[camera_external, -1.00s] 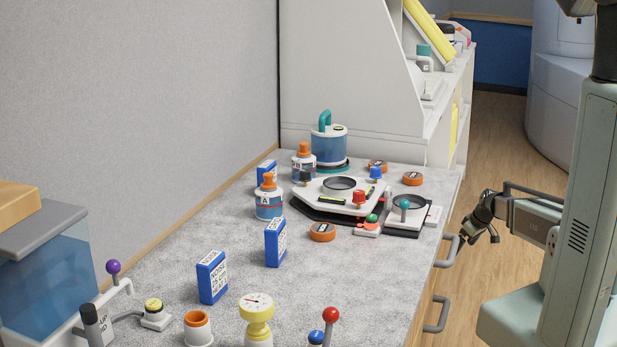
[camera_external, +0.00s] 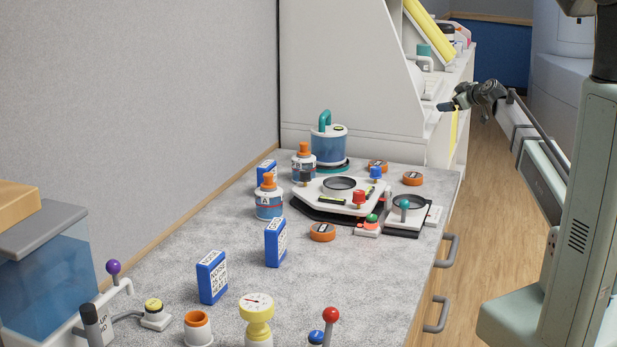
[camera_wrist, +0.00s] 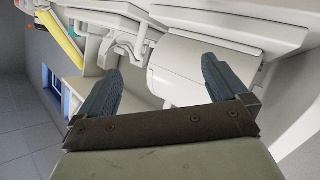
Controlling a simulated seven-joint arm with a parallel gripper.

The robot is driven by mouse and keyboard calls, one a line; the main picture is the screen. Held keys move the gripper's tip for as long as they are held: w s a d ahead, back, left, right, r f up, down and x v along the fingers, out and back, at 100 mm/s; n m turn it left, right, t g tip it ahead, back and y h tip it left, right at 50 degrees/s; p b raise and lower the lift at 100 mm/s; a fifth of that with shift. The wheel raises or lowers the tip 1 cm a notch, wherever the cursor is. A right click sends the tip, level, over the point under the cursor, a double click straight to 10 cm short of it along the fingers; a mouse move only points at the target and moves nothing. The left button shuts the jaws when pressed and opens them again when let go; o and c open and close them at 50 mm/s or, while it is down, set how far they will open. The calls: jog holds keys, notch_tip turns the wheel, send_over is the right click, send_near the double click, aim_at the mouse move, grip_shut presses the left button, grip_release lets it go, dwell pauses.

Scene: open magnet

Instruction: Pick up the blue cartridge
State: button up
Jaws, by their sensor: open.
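I cannot tell for sure which thing is the blue cartridge. A clear canister with blue contents (camera_external: 329,149) and a teal handle stands upright at the back of the counter. Blue boxes with white labels stand upright: one at the front (camera_external: 212,278), one in the middle (camera_external: 275,243), and one partly hidden behind the bottles (camera_external: 266,172). My gripper (camera_external: 446,106) is raised beyond the counter's back right corner, apart from all of these. In the wrist view its two dark fingers (camera_wrist: 162,72) are spread with nothing between them.
A white device with a round dark opening (camera_external: 340,184) sits in front of the canister. Orange-capped bottles (camera_external: 268,203) and orange round pieces (camera_external: 322,232) stand around it. A white shelf unit (camera_external: 350,80) rises behind the counter (camera_external: 345,280). The counter's middle right is clear.

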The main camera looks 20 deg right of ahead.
jog(key=s+a+r+n+t+y, duration=0.15)
jog(key=a+r+n, duration=0.25)
jog(key=a+r, duration=1)
jog(key=s+a+r+n+t+y, duration=0.1)
jog(key=a+r+n+y, duration=0.25)
jog(key=a+r, duration=1.15)
jog(key=s+a+f+g+y, duration=0.1)
jog(key=s+a+f+g, duration=0.1)
jog(key=a, duration=0.4)
jog(key=s+a+f+g, duration=0.1)
jog(key=a+f+g, duration=0.1)
jog(key=a, duration=0.4)
jog(key=m+g+h, duration=0.3)
jog(key=m+g, duration=0.1)
jog(key=g, duration=0.6)
send_near(279, 224)
jog(key=shift+n, duration=0.25)
jog(key=x, duration=0.4)
jog(key=s+x, duration=0.1)
jog(key=x, duration=0.2)
jog(key=shift+w+a+f, duration=0.1)
jog(key=shift+f, duration=0.1)
jog(key=shift+w+a+f, duration=0.2)
jog(key=shift+w+f, duration=0.2)
jog(key=shift+f, duration=0.3)
jog(key=shift+x, duration=1.8)
jog(key=shift+w, duration=0.2)
